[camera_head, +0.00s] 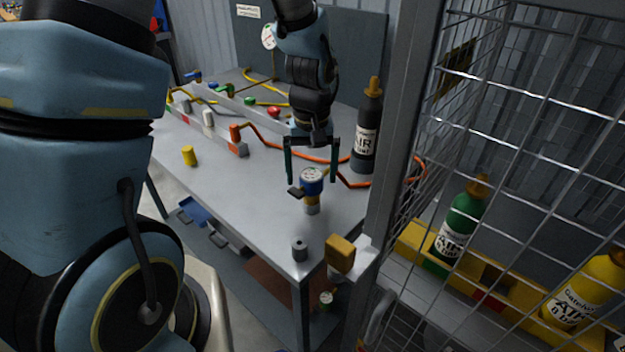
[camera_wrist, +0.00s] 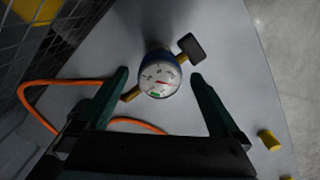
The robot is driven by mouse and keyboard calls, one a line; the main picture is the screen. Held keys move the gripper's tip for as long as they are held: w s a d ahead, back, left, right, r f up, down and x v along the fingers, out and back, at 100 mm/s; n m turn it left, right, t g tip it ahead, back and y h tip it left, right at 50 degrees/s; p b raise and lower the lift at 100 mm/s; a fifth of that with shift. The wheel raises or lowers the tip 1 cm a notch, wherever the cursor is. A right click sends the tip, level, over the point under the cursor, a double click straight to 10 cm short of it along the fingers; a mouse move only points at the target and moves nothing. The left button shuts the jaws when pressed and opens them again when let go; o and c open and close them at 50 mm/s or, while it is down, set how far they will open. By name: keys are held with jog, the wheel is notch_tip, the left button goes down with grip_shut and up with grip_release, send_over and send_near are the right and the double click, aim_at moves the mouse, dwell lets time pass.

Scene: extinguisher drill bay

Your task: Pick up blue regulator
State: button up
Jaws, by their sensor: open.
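The blue regulator (camera_head: 311,185) stands upright near the front right part of the grey workbench (camera_head: 262,200). It has a round white gauge face, a blue body, a brass-coloured stem and a dark side knob. My gripper (camera_head: 312,178) is open above it, with its green fingers on either side of the gauge in the head view. In the wrist view the regulator (camera_wrist: 158,78) lies just beyond the tips of my open gripper (camera_wrist: 158,75), its gauge facing the camera. The fingers appear apart from it; exact height above it is hard to tell.
A dark AIR cylinder (camera_head: 366,135) stands behind right, with an orange hose (camera_head: 265,141) running across the bench. A yellow cylinder (camera_head: 189,155) and a grey fitting (camera_head: 299,249) stand on the bench. A wire cage (camera_head: 520,150) with green (camera_head: 460,225) and yellow (camera_head: 585,292) bottles borders the right.

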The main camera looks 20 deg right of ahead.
jog(key=shift+f, duration=0.4)
jog(key=c, duration=1.5)
